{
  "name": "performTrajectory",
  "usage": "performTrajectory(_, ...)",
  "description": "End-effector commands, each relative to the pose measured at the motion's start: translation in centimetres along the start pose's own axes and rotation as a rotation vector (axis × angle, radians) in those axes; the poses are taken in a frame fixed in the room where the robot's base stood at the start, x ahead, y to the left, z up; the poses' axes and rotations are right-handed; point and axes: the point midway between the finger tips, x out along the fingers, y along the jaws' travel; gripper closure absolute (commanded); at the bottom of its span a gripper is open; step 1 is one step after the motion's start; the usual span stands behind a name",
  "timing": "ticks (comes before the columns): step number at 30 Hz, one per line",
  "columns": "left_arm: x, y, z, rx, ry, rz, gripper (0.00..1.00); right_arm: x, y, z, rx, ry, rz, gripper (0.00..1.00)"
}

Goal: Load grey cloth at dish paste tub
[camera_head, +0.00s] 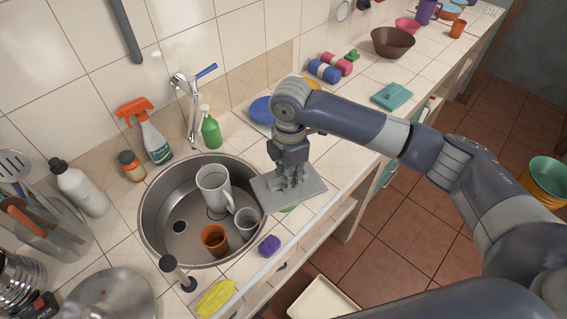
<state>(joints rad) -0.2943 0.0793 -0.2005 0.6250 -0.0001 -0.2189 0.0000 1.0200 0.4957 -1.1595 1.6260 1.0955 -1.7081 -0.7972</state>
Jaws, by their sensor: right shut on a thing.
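My right gripper (290,183) points down at the counter just right of the sink and is shut on the flat grey cloth (314,187). The cloth is spread level, its left edge close to the sink's rim. A bit of something green (289,209) shows under the cloth's near edge; the rest of it is hidden, and I cannot tell whether it is the dish paste tub. A small jar with a dark lid (131,166) stands left behind the sink; I cannot tell whether that is the tub. My left gripper is not in view.
The sink (149,222) holds a white pitcher (214,188), an orange cup (214,239) and a grey cup (246,223). A purple sponge (269,245) and yellow cloth (215,298) lie in front. A spray bottle (153,139) and green bottle (210,131) stand behind. A teal item (391,96) lies right.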

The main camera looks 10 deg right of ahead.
Motion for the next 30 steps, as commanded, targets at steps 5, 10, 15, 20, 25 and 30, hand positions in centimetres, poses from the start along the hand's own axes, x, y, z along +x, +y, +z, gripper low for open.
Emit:
performTrajectory(5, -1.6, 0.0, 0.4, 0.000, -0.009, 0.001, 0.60, -0.2, 1.2, -0.4, -0.206, 0.001, -0.001, 1.00)
performTrajectory(10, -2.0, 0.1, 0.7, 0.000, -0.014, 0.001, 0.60, 0.0, 1.8, -0.5, -0.319, 0.000, -0.001, 1.00)
performTrajectory(15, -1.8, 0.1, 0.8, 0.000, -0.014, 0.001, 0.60, 0.4, 1.9, -0.6, -0.353, 0.001, -0.001, 1.00)
performTrajectory(20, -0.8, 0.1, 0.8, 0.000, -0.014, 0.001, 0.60, 1.3, 1.9, -0.6, -0.353, 0.000, -0.001, 1.00)
performTrajectory(25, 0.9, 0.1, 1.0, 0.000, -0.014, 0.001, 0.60, 2.9, 1.9, -0.6, -0.352, 0.000, -0.001, 1.00)
performTrajectory(30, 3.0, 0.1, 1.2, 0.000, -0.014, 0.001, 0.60, 4.6, 1.9, -0.6, -0.352, 0.000, -0.001, 1.00)
